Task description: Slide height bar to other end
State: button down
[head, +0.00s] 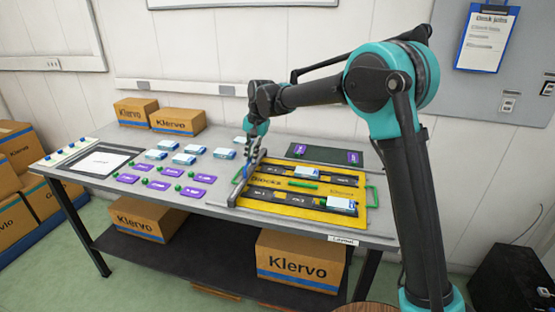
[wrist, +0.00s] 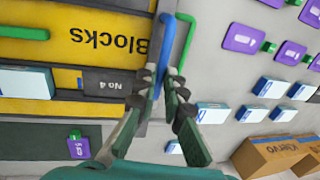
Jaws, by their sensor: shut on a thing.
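The height bar (head: 236,196) is a grey bar lying across the left end of the yellow "Blocks" board (head: 290,208). Its blue handle (wrist: 166,40) shows in the wrist view between my fingers. My gripper (head: 246,168) reaches down at that end of the board, and its fingers (wrist: 166,78) are shut on the blue handle. The board has dark slots with number labels, including "No 4". A white-and-blue box (head: 341,204) sits towards its right end. The fingers hide part of the handle and bar.
A green handle (head: 372,196) is at the board's right end, and another (wrist: 185,45) is close beside my fingers. A green piece (head: 303,184) lies on the board. Purple cards (head: 160,186) and white-and-blue boxes (head: 184,159) cover the table to the left. A dark mat (head: 325,153) lies behind.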

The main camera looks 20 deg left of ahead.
jog(key=a, duration=0.8)
jog(key=shift+a, duration=0.4)
jog(key=shift+r, duration=0.1)
jog(key=c, duration=1.7)
grip_release()
jog(key=shift+a, duration=0.15)
jog(key=shift+o, duration=0.5)
notch_tip(320, 180, up, 12)
jog(key=d, duration=0.2)
jog(key=shift+d, duration=0.25)
jog(key=shift+f, duration=0.2)
